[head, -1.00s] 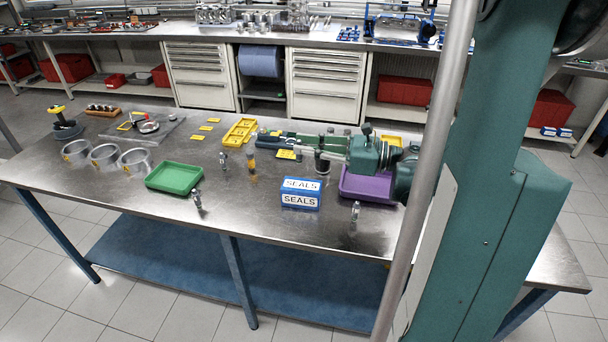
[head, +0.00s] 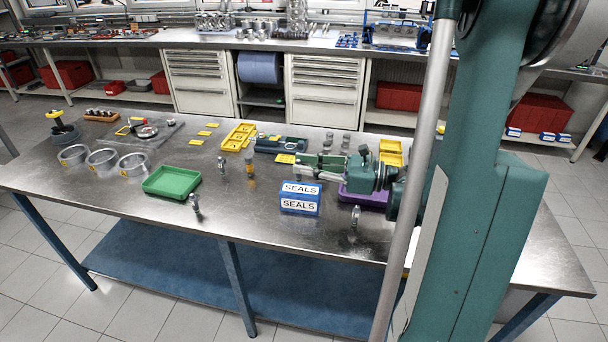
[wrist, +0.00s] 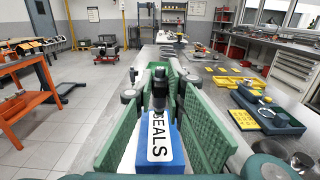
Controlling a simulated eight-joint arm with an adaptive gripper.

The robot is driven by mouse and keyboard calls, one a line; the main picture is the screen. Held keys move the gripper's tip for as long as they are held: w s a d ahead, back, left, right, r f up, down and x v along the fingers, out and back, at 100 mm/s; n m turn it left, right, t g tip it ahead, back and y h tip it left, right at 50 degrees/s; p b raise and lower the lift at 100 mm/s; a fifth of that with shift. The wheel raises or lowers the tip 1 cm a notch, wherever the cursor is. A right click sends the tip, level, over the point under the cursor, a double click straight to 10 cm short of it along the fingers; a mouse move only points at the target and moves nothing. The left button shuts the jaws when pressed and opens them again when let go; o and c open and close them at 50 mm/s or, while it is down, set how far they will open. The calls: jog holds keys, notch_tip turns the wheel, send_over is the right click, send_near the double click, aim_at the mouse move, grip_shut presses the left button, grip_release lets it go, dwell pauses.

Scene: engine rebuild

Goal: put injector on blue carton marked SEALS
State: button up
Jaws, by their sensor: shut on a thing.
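The blue carton marked SEALS (head: 300,199) stands near the middle of the front half of the table. In the wrist view the carton (wrist: 172,158) shows low between my green fingers. My gripper (head: 302,167) is just behind and above the carton in the head view. The injector appears beyond the carton's lettered top there.
A purple tray (head: 350,196) lies partly under my gripper. Small metal parts stand at the front (head: 355,214) and left (head: 195,204) of the carton. A green tray (head: 172,181) is further left. Yellow trays (head: 239,136) and a dark teal tray (head: 280,144) lie behind.

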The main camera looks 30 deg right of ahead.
jog(key=shift+f+b, duration=0.3)
jog(key=shift+f, duration=1.05)
jog(key=shift+f, duration=0.15)
jog(key=o, duration=0.9)
jog(key=shift+r, duration=0.25)
jog(key=shift+p+v, duration=1.05)
jog(key=shift+v, duration=4.95)
